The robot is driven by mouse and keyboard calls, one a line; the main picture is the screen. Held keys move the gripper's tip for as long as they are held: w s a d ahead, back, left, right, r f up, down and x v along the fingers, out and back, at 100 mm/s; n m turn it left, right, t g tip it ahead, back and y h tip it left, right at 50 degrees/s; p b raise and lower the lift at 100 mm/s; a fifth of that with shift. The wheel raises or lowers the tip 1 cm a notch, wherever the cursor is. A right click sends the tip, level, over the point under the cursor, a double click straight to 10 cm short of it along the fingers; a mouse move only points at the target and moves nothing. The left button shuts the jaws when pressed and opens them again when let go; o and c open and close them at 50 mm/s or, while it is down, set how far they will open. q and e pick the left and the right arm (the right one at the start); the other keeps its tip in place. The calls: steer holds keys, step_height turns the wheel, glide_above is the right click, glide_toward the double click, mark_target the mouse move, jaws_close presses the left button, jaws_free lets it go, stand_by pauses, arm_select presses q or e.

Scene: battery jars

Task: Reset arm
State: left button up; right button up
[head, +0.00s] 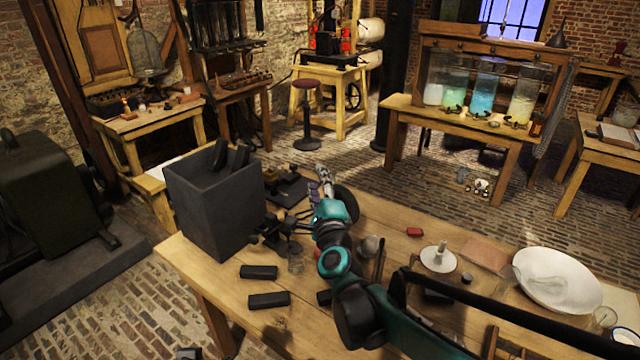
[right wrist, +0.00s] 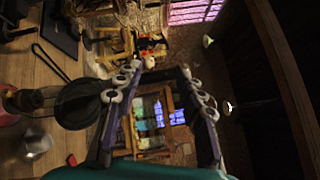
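My right arm reaches up over the wooden table from the lower right. My right gripper (head: 322,178) is raised beyond the teal wrist, to the right of a tall dark box (head: 205,210). In the right wrist view the two fingers of this gripper (right wrist: 162,72) stand apart, with only the distant room between them. It holds nothing that I can see. My left gripper does not show in either view.
Dark blocks stick out of the box, and two more blocks (head: 259,272) (head: 269,300) lie on the table (head: 225,290). A white bowl (head: 556,280) and a small red piece (head: 414,231) are at right. Coloured jars (head: 482,96) stand on a far bench.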

steer(key=s+d+f+n+g, duration=0.4)
steer(key=s+f+n, duration=0.3)
steer(key=s, duration=0.3)
steer(key=s+d+f+n+g+h, duration=0.1)
steer(key=s+d+f+n+g, duration=0.3)
steer(key=s+f+n, duration=0.3)
steer(key=s+d+f+n+g, duration=0.4)
steer(key=s+f+n, duration=0.3)
steer(key=s, duration=0.7)
